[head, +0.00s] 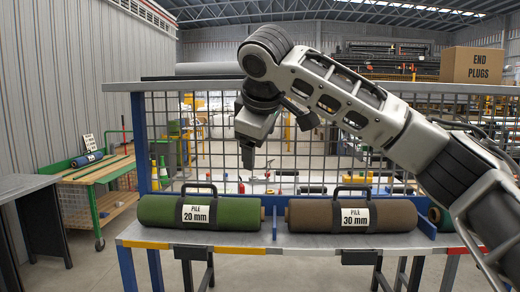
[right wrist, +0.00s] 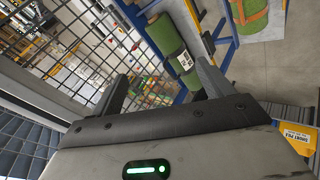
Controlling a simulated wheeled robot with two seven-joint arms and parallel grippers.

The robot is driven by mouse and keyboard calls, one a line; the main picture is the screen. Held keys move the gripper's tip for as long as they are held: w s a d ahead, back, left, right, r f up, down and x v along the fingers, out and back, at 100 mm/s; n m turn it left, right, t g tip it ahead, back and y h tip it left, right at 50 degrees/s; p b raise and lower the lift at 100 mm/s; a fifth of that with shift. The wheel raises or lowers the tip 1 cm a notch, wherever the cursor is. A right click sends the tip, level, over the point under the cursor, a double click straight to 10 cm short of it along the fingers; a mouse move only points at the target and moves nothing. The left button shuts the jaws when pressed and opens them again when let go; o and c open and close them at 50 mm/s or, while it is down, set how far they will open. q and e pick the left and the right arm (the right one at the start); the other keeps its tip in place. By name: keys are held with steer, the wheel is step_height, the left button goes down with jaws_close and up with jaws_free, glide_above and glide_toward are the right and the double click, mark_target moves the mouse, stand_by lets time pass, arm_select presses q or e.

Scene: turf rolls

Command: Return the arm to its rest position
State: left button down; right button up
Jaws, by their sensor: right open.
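My right arm (head: 345,95) comes in from the right of the head view, bent high over the bench. Its gripper (head: 248,165) hangs pointing down above the green roll, in front of the mesh panel, apart from the rolls. In the right wrist view the two fingers of this gripper (right wrist: 162,88) stand wide apart, with nothing held between them. My left gripper is in neither view.
A green turf roll (head: 238,210) labelled 20 mm and a brown roll (head: 395,214) labelled 30 mm lie on the bench (head: 275,240), parted by a blue divider. An "END PLUGS" box (head: 472,64) sits high at right. A green-framed table (head: 95,168) stands at left.

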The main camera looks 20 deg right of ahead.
steer(key=shift+s+f, duration=0.1)
steer(key=shift+f, duration=0.4)
steer(key=s+a+f+y, duration=0.1)
steer(key=a+f+y, duration=0.35)
steer(key=f, duration=0.75)
steer(key=s+a+f+y, duration=0.1)
steer(key=s+a+f, duration=0.1)
steer(key=a+f, duration=0.75)
steer(key=s+a+f+y, duration=0.1)
steer(key=a+f+y, duration=0.25)
steer(key=f, duration=1.05)
steer(key=s+d+f+m+t+h, duration=0.1)
steer(key=s+d+f+m, duration=0.2)
steer(key=s+d+f, duration=0.2)
steer(key=s+d+f+m+t+h, duration=0.1)
steer(key=s+d+f, duration=0.4)
steer(key=s+f, duration=0.7)
steer(key=s+m+h, duration=0.1)
steer(key=s+m, duration=0.1)
steer(key=s, duration=0.4)
steer(key=shift+s+d, duration=0.25)
steer(key=shift+f, duration=0.15)
